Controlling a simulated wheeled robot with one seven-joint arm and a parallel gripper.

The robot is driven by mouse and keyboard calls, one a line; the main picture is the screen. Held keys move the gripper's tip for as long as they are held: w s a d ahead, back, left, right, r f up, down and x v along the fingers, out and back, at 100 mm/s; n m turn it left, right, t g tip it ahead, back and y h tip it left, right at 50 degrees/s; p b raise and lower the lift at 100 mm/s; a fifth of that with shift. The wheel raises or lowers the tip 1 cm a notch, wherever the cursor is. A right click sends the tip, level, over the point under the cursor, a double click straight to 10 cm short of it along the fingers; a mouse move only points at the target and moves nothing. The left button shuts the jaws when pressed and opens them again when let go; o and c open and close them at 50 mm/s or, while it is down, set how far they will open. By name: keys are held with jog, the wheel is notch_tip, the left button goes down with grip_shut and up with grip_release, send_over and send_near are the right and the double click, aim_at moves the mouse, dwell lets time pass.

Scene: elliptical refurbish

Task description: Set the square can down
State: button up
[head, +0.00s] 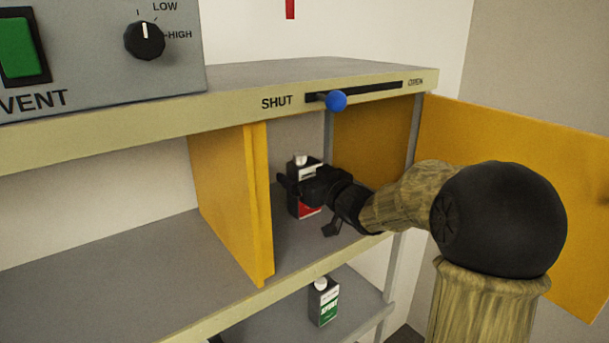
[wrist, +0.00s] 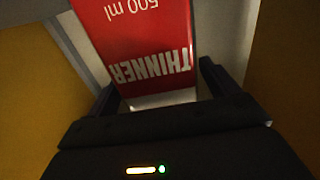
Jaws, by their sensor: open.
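The square can (head: 305,208) is black, white and red with a white cap, and it stands upright inside the cupboard on the shelf. My gripper (head: 298,187) reaches in from the right and partly hides the can. In the wrist view the can (wrist: 140,45) shows its red face with THINNER and 500 ml. The fingers of my gripper (wrist: 155,85) are open, one on each side of the can, with a gap visible at least on the right. Whether the can's base rests fully on the shelf is hard to tell.
A green-labelled can (head: 323,302) stands on the lower shelf (head: 265,328). A blue knob (head: 336,100) sits in the SHUT–OPEN slot above. The shelf (head: 120,270) left of the cupboard is bare.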

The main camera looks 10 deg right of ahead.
jog(key=shift+r+p, duration=0.35)
jog(key=shift+r, duration=0.15)
jog(key=shift+s+r, duration=0.1)
jog(key=shift+r, duration=0.1)
jog(key=b+v, duration=0.4)
jog(key=v, duration=0.8)
jog(key=shift+f, duration=0.25)
